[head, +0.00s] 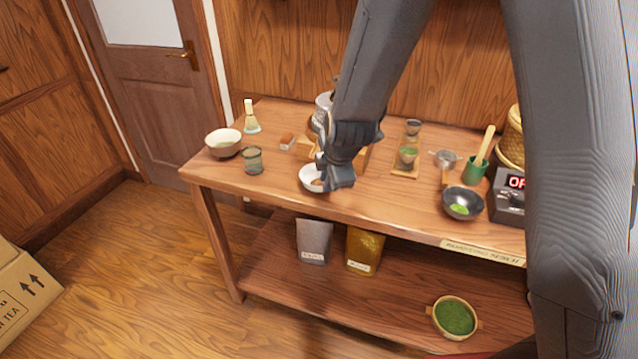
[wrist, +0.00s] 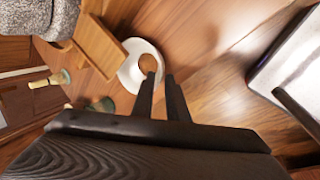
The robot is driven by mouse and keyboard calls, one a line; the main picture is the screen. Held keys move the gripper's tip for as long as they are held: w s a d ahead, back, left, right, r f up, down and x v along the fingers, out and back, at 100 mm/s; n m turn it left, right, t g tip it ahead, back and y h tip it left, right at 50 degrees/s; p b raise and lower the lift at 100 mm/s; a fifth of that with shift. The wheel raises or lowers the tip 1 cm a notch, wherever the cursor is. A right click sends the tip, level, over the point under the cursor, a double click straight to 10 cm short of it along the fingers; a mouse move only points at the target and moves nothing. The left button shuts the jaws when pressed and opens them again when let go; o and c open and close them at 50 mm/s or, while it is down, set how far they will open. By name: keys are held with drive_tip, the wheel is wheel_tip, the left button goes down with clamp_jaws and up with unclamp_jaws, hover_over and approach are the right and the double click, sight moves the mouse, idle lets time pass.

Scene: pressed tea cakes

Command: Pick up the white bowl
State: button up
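The white bowl (head: 309,181) stands near the front edge of the wooden bench, partly hidden behind my gripper (head: 335,184) in the head view. In the wrist view the white bowl (wrist: 131,75) shows a round brown thing (wrist: 148,63) inside it. My gripper (wrist: 161,75) has its two fingers apart with a narrow gap. The left fingertip overlaps the bowl's inside and the right one lies just beyond its rim. I cannot tell whether either finger touches the bowl.
A wooden block (wrist: 100,45) is close beside the white bowl. A dark bowl (head: 462,203) stands to the right. The bench front (head: 400,218) between the bowls is clear.

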sight(310, 178)
drive_tip(key=x, duration=0.5)
drive_tip(key=shift+w+r, duration=0.1)
clamp_jaws()
